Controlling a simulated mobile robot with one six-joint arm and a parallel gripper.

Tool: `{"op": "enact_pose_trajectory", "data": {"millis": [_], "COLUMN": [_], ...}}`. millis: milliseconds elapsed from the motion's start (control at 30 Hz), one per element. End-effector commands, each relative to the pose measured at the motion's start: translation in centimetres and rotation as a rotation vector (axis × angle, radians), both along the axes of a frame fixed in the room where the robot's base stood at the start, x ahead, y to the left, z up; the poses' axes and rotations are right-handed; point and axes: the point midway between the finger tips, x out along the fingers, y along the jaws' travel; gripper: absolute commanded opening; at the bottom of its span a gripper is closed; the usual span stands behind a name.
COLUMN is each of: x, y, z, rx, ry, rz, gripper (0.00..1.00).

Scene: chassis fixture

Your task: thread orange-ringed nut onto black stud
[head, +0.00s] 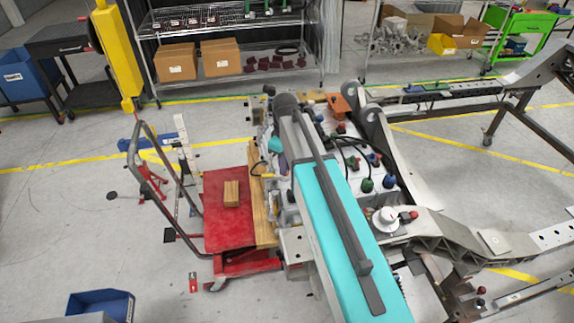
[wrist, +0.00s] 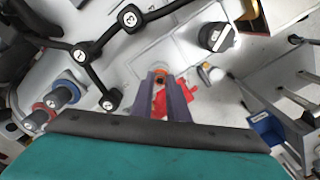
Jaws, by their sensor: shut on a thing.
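In the wrist view my gripper (wrist: 161,80) points away from the camera, its two dark fingers close together at the middle. They are shut on a small part with an orange ring (wrist: 160,72), which I take to be the orange-ringed nut. Most of that part is hidden by the fingertips. It is over a pale grey fixture surface (wrist: 145,55). I cannot single out the black stud in either view, nor tell whether the nut touches it. In the head view my teal arm hides my gripper and the nut.
In the wrist view, black star-knob links (wrist: 82,52) lie upper left, blue- and red-ringed fittings (wrist: 66,92) at left, and a black-capped knob (wrist: 215,37) upper right. In the head view a red cart (head: 228,215) with a wooden block (head: 231,194) stands left of the fixture.

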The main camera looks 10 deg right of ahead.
Motion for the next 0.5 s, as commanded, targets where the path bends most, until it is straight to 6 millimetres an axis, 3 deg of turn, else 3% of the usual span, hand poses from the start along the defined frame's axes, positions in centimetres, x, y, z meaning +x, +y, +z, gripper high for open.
{"op": "enact_pose_trajectory", "data": {"millis": [500], "x": [-0.47], "y": [0.09], "z": [-0.60], "rx": [0.000], "ry": [0.015], "rz": [-0.340], "gripper": [0.00]}}
